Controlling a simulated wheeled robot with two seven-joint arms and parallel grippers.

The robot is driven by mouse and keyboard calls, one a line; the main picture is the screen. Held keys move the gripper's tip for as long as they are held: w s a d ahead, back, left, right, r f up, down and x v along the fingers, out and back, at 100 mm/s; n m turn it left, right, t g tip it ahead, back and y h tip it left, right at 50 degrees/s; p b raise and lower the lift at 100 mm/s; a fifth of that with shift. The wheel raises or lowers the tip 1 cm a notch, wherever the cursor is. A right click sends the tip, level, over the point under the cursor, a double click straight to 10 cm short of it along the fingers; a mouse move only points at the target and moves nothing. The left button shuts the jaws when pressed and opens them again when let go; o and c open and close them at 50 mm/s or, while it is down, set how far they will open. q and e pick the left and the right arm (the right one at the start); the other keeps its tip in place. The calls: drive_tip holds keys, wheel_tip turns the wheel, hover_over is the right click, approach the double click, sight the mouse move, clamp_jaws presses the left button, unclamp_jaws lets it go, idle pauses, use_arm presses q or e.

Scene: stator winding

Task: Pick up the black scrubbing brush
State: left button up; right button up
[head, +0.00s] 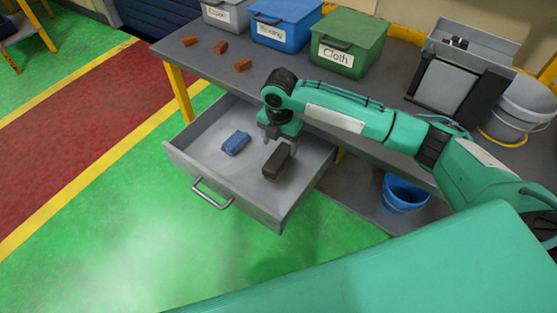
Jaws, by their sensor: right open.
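The black scrubbing brush (276,162) shows in the head view inside an open drawer (255,210), on the right part of its floor. My right gripper (277,147) points down over the drawer, close above the brush's far end. It is open, and its fingers partly overlap the brush in the picture. I cannot tell whether they touch it. My left gripper is not in view.
A blue block-like item (236,143) lies left of the brush in the drawer. Above, the grey table (215,65) carries a grey box (229,14), a blue box (284,22), a green box (347,45) and small brown blocks (221,47). A blue bucket (403,194) stands below right.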

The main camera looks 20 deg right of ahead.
sight(278, 157)
drive_tip(key=shift+f, duration=0.85)
drive_tip(key=shift+s+a+f, duration=0.1)
drive_tip(key=shift+f, duration=0.65)
wheel_tip(278, 157, down, 3)
drive_tip(key=shift+s+a+r+p, duration=0.1)
drive_tip(key=shift+r+p, duration=0.1)
drive_tip(key=shift+p, duration=0.25)
drive_tip(key=shift+f, duration=0.6)
drive_tip(key=c, duration=1.1)
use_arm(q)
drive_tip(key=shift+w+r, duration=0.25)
use_arm(e)
drive_tip(key=shift+c, duration=0.2)
